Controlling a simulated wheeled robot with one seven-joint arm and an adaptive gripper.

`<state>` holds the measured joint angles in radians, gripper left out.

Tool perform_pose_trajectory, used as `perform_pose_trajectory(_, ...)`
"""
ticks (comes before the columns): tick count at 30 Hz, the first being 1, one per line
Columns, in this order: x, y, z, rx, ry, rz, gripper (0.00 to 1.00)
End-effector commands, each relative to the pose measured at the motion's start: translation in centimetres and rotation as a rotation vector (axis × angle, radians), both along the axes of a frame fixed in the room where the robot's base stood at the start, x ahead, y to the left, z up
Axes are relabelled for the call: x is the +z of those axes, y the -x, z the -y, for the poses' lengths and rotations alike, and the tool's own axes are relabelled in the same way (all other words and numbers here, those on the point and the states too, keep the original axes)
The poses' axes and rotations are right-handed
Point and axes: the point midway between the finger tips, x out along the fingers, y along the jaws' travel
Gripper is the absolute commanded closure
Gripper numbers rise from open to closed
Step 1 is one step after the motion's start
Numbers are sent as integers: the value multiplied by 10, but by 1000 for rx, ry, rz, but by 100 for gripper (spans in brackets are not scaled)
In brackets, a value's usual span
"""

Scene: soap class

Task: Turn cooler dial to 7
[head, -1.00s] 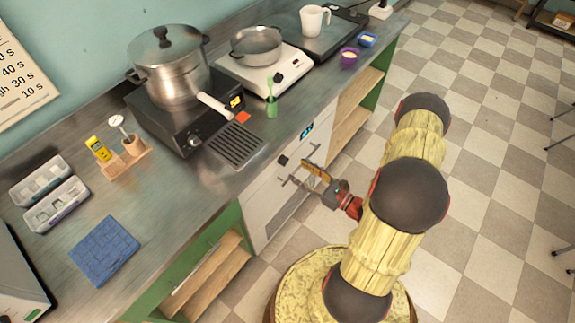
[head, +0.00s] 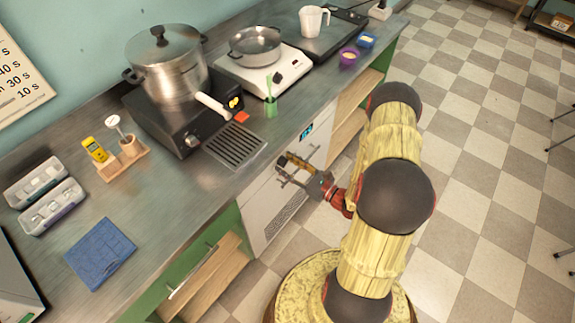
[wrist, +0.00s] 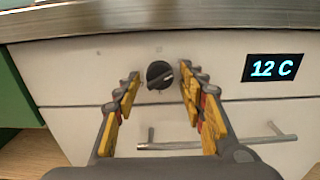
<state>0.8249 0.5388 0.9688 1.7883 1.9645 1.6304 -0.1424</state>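The cooler (head: 274,205) is a white cabinet under the counter. Its black round dial (wrist: 159,75) sits on the upper panel in the wrist view, with a pale pointer mark toward the lower left. A display (wrist: 272,67) to its right reads "12 C". My gripper (head: 283,170) is at the cooler front; in the wrist view its two fingers (wrist: 160,82) stand apart on either side of the dial. A gap shows at the left finger; the right finger is close to the dial, and I cannot tell if it touches. In the head view the gripper hides the dial.
The steel counter edge (wrist: 160,17) runs just above the dial. A drawer handle (wrist: 216,143) sticks out below it.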

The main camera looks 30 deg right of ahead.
Motion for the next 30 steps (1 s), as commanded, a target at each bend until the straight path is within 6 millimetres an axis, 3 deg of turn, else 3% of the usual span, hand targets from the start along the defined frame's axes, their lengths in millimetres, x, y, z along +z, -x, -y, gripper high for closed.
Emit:
perform_pose_trajectory(19,0,0,0,0,0,0,98)
perform_pose_trajectory(30,1,0,0,0,-65,-24,98)
